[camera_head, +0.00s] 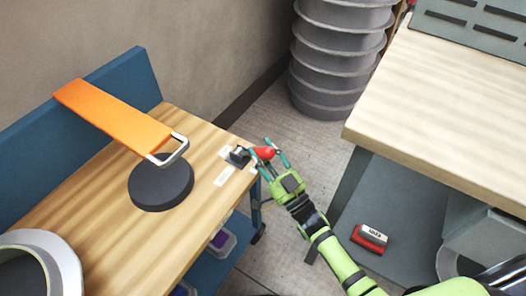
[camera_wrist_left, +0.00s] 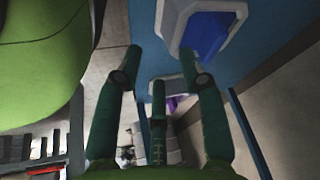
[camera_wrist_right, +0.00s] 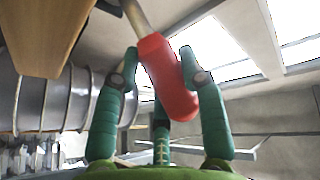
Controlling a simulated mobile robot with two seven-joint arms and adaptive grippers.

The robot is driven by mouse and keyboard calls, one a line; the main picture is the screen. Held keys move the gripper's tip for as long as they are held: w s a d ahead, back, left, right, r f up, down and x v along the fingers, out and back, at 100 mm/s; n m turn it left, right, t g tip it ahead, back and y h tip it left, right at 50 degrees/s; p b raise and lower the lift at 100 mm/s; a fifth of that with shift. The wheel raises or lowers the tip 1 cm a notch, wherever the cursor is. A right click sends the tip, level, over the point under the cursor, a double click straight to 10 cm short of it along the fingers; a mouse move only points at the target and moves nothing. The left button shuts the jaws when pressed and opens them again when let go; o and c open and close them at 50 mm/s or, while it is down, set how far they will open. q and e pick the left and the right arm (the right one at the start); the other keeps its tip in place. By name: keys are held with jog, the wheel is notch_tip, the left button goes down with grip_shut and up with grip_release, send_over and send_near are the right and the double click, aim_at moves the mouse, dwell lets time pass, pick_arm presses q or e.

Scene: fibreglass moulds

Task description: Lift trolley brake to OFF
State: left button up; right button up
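In the right wrist view the red grip (camera_wrist_right: 168,80) slants on a pale metal rod, between my right fingers. My right gripper (camera_head: 268,149) is open around the grip, with small gaps visible at the fingertips. White labels (camera_head: 224,176) lie beside the bracket; their text is unreadable. My left gripper (camera_wrist_left: 160,52) is open and empty, near a blue surface and a pale bin; it is out of the head view.
An orange strap-like bar (camera_head: 115,115) and a dark disc (camera_head: 161,186) are on the trolley. A stack of grey drums (camera_head: 335,60) stands behind. A pale workbench (camera_head: 460,115) is right, with a red-and-white block (camera_head: 370,237) below it. Floor shows between trolley and bench.

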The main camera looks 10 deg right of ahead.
grip_shut()
pick_arm(q)
jog(key=shift+r, duration=0.1)
jog(key=shift+r, duration=0.1)
pick_arm(e)
jog(key=shift+r, duration=0.15)
